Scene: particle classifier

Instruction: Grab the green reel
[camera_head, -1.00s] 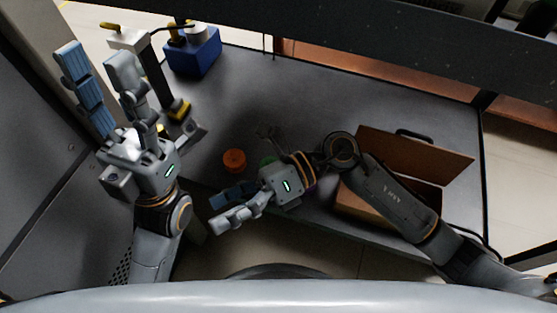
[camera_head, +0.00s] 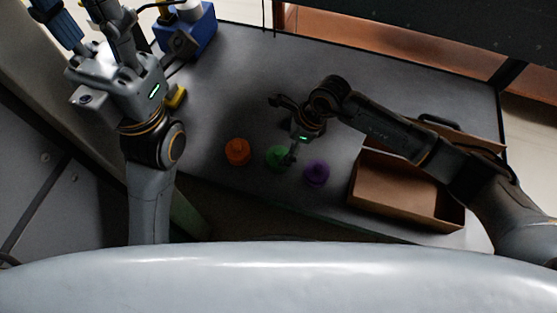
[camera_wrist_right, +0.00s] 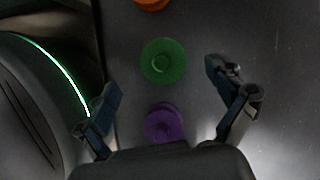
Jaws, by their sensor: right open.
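The green reel (camera_head: 277,156) stands on the grey table in the head view, between an orange reel (camera_head: 237,151) and a purple reel (camera_head: 316,173). My right gripper (camera_head: 282,129) is open, with one finger partly over the green reel's right side. In the right wrist view the green reel (camera_wrist_right: 163,62) shows whole, just beyond and between the spread, empty fingers (camera_wrist_right: 163,82). The purple reel (camera_wrist_right: 164,123) lies closer to the palm there. My left gripper (camera_head: 85,20) is at the top left, fingers apart and empty, tips partly cut off.
An open brown box (camera_head: 408,190) stands right of the reels, partly under my right arm. A blue container (camera_head: 193,32) and a yellow object (camera_head: 176,97) are at the left of the table.

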